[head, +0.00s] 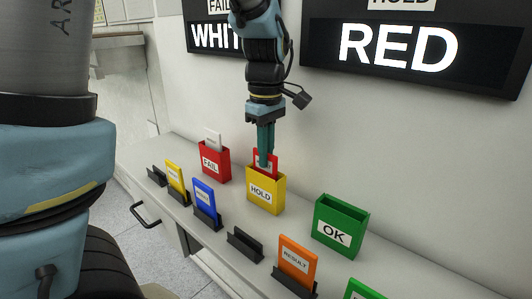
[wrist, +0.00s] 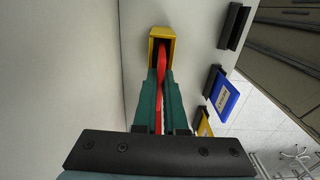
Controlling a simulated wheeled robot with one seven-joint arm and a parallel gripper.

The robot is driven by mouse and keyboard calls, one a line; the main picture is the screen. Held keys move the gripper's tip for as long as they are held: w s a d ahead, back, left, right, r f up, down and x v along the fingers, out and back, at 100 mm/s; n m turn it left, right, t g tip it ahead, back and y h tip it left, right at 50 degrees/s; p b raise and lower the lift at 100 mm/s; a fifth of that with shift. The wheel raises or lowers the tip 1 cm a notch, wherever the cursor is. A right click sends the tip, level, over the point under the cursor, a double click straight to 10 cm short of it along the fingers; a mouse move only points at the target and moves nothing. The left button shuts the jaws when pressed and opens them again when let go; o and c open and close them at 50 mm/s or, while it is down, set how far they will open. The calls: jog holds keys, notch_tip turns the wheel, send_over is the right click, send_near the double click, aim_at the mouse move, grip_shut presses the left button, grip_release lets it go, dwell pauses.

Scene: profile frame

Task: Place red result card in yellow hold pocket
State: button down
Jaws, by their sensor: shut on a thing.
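The red result card (head: 273,158) is upright, with its lower part inside the mouth of the yellow hold pocket (head: 266,196). My gripper (head: 265,158) is shut on the card's upper part, just above the pocket. In the wrist view, the red card (wrist: 162,64) runs from between the teal fingers (wrist: 162,95) into the opening of the yellow pocket (wrist: 162,33). The card's lower end is hidden by the pocket walls, so I cannot tell whether it touches the bottom.
The red FAIL pocket (head: 214,163) with a white card stands left, the green OK pocket (head: 339,227) right. In front, yellow (head: 175,177), blue (head: 204,197) and orange (head: 297,259) cards stand in black holders; an empty holder (head: 245,244) sits between blue and orange. The wall is close behind.

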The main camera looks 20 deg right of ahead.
jog(key=shift+f, duration=0.15)
jog(key=c, duration=1)
grip_release()
notch_tip(320, 180, up, 12)
jog(key=b, duration=0.1)
jog(key=w+a+f+m, duration=0.2)
jog(key=a+f, duration=0.3)
jog(key=a, duration=0.1)
jog(key=w+a+f+m, duration=0.1)
jog(key=w+a+f, duration=0.2)
jog(key=a+f, duration=0.3)
jog(key=s+a+f+m, duration=0.1)
jog(key=a+f, duration=0.1)
jog(key=a, duration=0.2)
jog(key=s+a+f+m+t, duration=0.1)
jog(key=a+f, duration=0.2)
jog(key=a, duration=0.2)
jog(key=s+a+f+m, duration=0.1)
jog(key=a+f+m, duration=0.1)
jog(key=a, duration=0.2)
jog(key=shift+s+a+f+t, duration=0.2)
jog(key=shift+s+f+t, duration=0.05)
jog(key=shift+s+t, duration=0.05)
